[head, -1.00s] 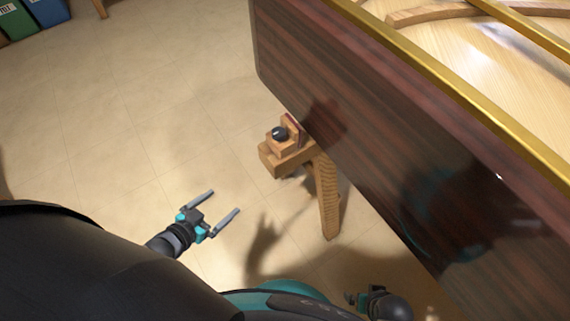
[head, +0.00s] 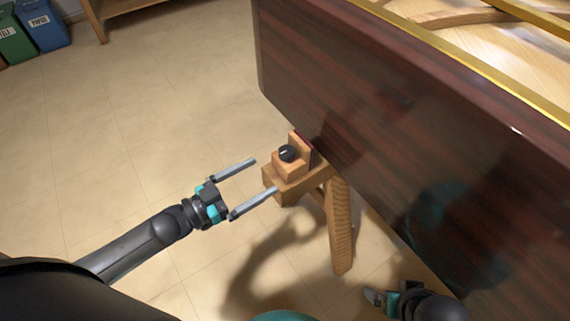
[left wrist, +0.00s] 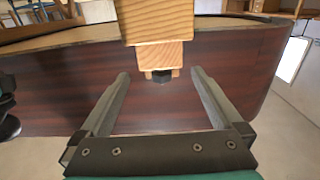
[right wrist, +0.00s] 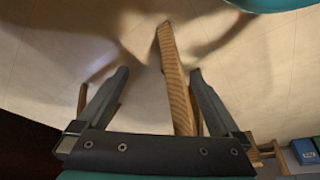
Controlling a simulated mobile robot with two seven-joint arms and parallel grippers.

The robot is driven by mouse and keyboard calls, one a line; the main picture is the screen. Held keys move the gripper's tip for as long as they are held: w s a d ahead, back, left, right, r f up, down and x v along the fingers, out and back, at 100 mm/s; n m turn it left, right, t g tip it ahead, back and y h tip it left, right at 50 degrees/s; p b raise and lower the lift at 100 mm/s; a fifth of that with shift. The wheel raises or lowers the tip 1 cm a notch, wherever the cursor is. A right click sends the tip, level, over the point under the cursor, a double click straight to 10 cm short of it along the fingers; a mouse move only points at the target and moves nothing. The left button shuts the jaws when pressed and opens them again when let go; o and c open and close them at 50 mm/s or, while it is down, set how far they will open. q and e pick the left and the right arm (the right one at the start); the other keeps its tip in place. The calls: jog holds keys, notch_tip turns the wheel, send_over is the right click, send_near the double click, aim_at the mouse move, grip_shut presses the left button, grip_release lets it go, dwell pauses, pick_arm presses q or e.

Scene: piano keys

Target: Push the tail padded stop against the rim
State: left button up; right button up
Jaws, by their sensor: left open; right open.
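The tail padded stop (head: 287,166) is a wooden block with a black knob (head: 287,153) and a thin red pad on its rim side. It sits on a wooden stand beside the dark, glossy rim (head: 400,150). The pad's face is mostly hidden, so I cannot tell whether it touches the rim. My left gripper (head: 265,175) is open and empty, its fingertips just left of the stop in the head view. In the left wrist view, the wooden blocks (left wrist: 160,25) show beyond the fingers. My right gripper (head: 374,298) is open and empty, low near the rim.
The stand's slanted wooden leg (head: 340,225) reaches down beside the rim; it also shows between the right wrist fingers (right wrist: 175,85). A gold strip (head: 470,70) runs along the rim's top. Open floor (head: 130,150) lies left. Green and blue bins (head: 42,25) stand far back.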

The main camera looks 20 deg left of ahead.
aim_at(279, 166)
pick_arm(q)
jog(key=b+x, duration=0.2)
jog(key=x, duration=0.4)
jog(key=shift+w+d, duration=0.2)
jog(key=shift+w, duration=0.1)
jog(key=shift+w+d, duration=0.45)
jog(key=shift+w, duration=0.15)
pick_arm(e)
jog(key=shift+t, duration=0.4)
jog(key=shift+r, duration=2.75)
pick_arm(q)
grip_shut()
